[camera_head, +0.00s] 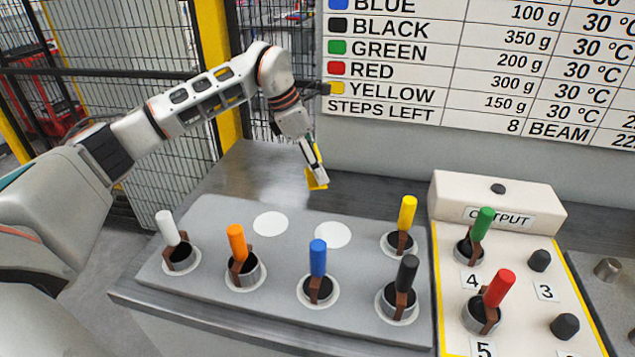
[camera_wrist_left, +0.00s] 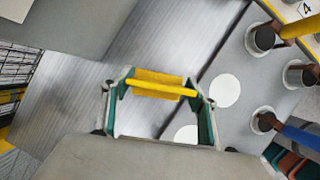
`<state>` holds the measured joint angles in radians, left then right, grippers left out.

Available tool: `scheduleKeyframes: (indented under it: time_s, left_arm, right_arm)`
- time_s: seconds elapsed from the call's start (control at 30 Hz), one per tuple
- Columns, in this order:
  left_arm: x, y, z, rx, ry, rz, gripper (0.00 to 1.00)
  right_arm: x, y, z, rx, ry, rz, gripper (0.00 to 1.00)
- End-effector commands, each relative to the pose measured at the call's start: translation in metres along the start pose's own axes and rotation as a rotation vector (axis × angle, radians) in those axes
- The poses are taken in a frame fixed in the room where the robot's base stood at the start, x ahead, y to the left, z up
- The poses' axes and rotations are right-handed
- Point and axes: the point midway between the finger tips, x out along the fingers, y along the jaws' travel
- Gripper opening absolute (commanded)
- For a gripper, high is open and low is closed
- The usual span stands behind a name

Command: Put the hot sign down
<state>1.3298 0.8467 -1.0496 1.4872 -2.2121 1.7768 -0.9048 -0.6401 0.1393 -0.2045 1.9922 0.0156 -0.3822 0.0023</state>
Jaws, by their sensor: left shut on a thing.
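The hot sign is a small yellow piece (camera_head: 312,184) at the back of the metal bench, behind the grey plate. My left gripper (camera_head: 318,178) reaches down from above and is shut on it. In the left wrist view the yellow sign (camera_wrist_left: 158,84) lies across between the two fingertips of my left gripper (camera_wrist_left: 160,92). Its lettering cannot be read. I cannot tell whether its lower edge touches the bench. My right gripper is not in view.
The grey plate (camera_head: 215,215) carries several metal cups with coloured handles and two empty white circles (camera_head: 270,223). The OUTPUT rack (camera_head: 498,215) stands at right with green and red handled cups. Bare metal bench (camera_head: 245,180) lies left of the sign. A wall board (camera_head: 480,70) rises behind.

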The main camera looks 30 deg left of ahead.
Motion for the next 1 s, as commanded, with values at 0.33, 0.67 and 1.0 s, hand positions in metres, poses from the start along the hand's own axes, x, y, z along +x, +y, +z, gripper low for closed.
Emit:
scheduleKeyframes:
  time_s: [0.33, 0.67, 1.0]
  left_arm:
    - [0.028, -0.001, -0.011, 0.000, 0.001, -0.002, 0.37]
    - [0.048, 0.000, -0.019, 0.002, -0.002, 0.001, 0.37]
    - [0.050, 0.000, -0.020, 0.002, -0.001, 0.002, 0.75]
  right_arm:
    - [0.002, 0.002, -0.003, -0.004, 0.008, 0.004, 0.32]
    - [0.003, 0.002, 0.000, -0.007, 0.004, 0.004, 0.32]
    - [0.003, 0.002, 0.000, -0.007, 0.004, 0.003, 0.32]
